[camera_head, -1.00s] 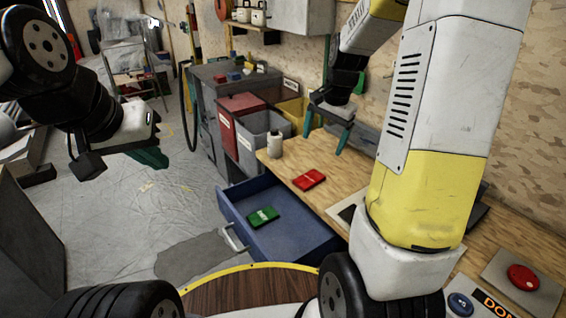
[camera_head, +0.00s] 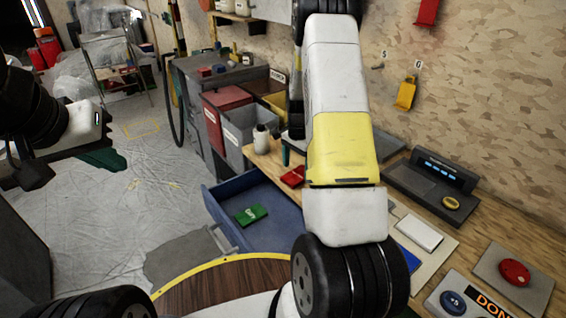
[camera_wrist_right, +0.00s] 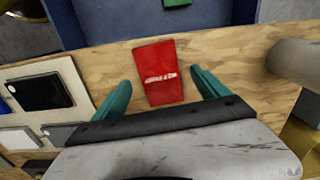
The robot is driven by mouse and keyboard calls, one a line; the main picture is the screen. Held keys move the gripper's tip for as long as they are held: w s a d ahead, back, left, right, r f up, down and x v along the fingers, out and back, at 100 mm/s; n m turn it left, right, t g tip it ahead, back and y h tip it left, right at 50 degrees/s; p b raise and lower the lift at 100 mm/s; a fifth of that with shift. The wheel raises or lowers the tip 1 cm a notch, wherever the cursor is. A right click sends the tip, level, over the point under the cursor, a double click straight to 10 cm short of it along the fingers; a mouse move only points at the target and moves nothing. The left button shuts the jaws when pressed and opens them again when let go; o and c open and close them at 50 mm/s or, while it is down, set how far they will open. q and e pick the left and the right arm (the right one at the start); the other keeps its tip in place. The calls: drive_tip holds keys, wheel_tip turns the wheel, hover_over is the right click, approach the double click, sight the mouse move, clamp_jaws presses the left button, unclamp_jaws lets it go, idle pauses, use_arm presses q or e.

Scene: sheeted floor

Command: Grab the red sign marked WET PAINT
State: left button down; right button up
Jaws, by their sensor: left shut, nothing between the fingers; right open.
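A flat red piece with white lettering (camera_wrist_right: 160,72) lies on the wooden bench in the right wrist view. Its words are too small to read surely, so I cannot tell if it says WET PAINT. It also shows in the head view (camera_head: 292,176), partly hidden by my right arm. My right gripper (camera_wrist_right: 160,92) is open, its teal fingers on either side of the red piece, apart from it. In the head view it is mostly hidden behind my arm. My left gripper (camera_head: 105,160) is shut and empty over the floor at left.
A blue open drawer (camera_head: 262,225) holds a green piece (camera_head: 251,215). A white bottle (camera_head: 261,138) stands near the bench end. A grey console (camera_head: 435,180), white pad (camera_head: 419,233) and red button (camera_head: 515,272) sit on the bench. A yellow tag (camera_head: 405,93) and a red item (camera_head: 427,12) hang on the wall.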

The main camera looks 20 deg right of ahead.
sight(298, 176)
wheel_tip(298, 176, down, 2)
drive_tip(key=shift+f, duration=0.25)
drive_tip(key=c, duration=1.5)
drive_tip(key=shift+o, duration=0.2)
drive_tip(key=shift+r, duration=0.15)
